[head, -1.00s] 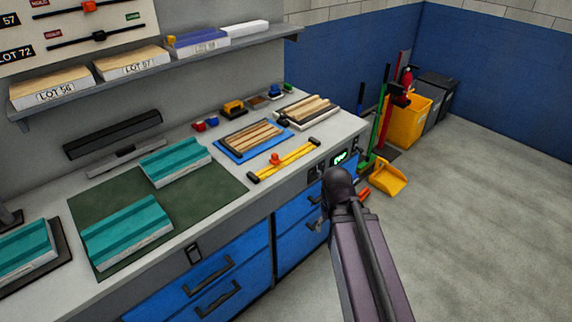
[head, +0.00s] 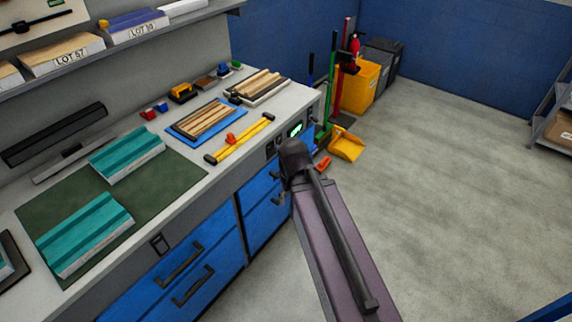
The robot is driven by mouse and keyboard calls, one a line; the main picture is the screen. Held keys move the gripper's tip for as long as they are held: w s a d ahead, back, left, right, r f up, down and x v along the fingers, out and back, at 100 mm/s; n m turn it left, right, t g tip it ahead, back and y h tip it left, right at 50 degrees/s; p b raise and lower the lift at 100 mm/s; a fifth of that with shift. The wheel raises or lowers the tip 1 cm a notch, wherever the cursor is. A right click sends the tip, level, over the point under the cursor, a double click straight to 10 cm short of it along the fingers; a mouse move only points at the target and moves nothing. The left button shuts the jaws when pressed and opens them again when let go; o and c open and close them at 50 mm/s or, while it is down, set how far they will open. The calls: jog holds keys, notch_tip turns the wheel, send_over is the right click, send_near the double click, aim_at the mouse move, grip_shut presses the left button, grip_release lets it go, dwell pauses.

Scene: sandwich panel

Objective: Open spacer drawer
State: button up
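Blue drawers line the bench front. The left cabinet has an upper drawer (head: 205,242) and a lower drawer (head: 215,288), each with a dark bar handle. The right cabinet's drawers (head: 256,190) are partly covered by my arm, and dark handles show beside it. The drawer fronts I can see look shut and flush. No label shows which one is the spacer drawer. My arm reaches toward the right cabinet from the lower right. My gripper is hidden behind the arm, so its fingers and hold do not show.
The bench holds teal panels (head: 127,152) on a green mat (head: 45,205), a blue tray (head: 178,132) of wooden strips and a yellow clamp bar (head: 240,140). A yellow dustpan (head: 346,145) and yellow bin (head: 360,85) stand past the bench end.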

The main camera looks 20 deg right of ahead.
jog(key=w+a+f+m+t+y+b, duration=0.2)
jog(key=w+f+m+t+y+b, duration=0.35)
jog(key=w+f+b, duration=1.4)
jog(key=w+d+f+m+t+b, duration=0.3)
jog(key=d+t+b, duration=0.3)
jog(key=b, duration=0.7)
jog(key=w+d+f+m+t+b, duration=0.3)
jog(key=d+m+t+b, duration=0.3)
jog(key=d+b, duration=0.4)
jog(key=f+b, duration=0.1)
jog(key=b, duration=0.2)
jog(key=shift+w+f, duration=0.15)
jog(key=shift+f, duration=0.05)
jog(key=shift+w+a+h, duration=0.1)
jog(key=shift+w+h, duration=0.05)
jog(key=shift+h, duration=0.1)
jog(key=x, duration=1.3)
jog(key=shift+w+a+f, duration=0.1)
jog(key=shift+w, duration=0.15)
grip_shut()
